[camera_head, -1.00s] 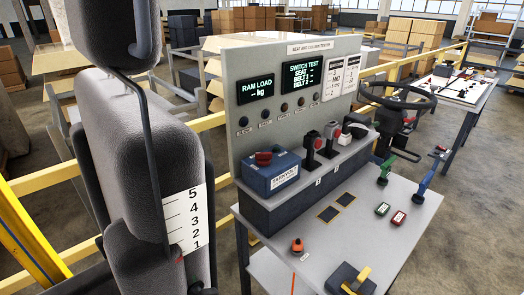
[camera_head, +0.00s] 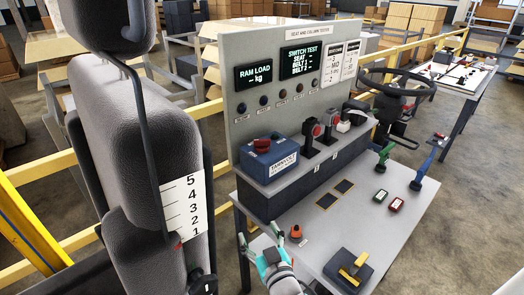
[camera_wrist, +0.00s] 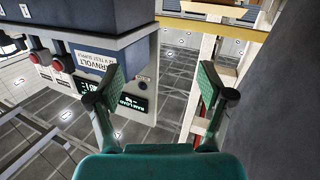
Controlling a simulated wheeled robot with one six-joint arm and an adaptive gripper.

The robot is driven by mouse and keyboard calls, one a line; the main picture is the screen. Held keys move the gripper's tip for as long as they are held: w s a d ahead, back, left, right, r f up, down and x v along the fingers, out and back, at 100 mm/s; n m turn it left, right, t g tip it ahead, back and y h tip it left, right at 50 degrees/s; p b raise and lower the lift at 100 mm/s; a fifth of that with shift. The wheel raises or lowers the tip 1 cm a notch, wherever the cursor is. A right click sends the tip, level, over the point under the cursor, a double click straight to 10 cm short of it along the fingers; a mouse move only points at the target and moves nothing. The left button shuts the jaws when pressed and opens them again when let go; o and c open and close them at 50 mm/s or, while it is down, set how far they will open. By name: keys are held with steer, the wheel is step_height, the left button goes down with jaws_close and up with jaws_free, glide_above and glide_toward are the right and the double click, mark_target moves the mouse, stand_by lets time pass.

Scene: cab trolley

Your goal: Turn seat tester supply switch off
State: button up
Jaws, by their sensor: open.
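The seat tester supply switch is a blue box (camera_head: 270,163) with a red knob (camera_head: 262,145) on top and a white label, on the dark ledge left of the console. In the wrist view its label (camera_wrist: 95,65) appears upside down at upper left; I cannot make out the knob there. My gripper (camera_head: 262,244), teal, is in front of and below the box, near the table's front left edge, apart from it. Its two fingers (camera_wrist: 162,82) are spread with nothing between them.
Two black posts with red buttons (camera_head: 313,128) stand right of the box. An orange-topped control (camera_head: 297,231) is close beside my gripper. A yellow-handled box (camera_head: 348,270) sits on the table's front. A tall dark seat (camera_head: 130,140) stands at left.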

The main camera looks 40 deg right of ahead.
mark_target(262, 141)
steer(key=w+d+r+m+h, duration=0.1)
steer(key=w+d+r, duration=0.1)
steer(key=d+r, duration=0.1)
steer(key=w+d+r+m+h, duration=0.1)
steer(key=w+d+r+h, duration=0.1)
steer(key=r, duration=0.4)
steer(key=w+d+r+m+g+h, duration=0.1)
steer(key=w+d+r+m, duration=0.1)
steer(key=w+d+r, duration=0.2)
steer(key=shift+w+d+r+h, duration=0.15)
steer(key=shift+w+r+h, duration=0.15)
steer(key=shift+r, duration=0.3)
steer(key=x, duration=1)
steer(key=shift+w+d, duration=0.25)
steer(key=shift+f, duration=0.1)
steer(key=c, duration=1.2)
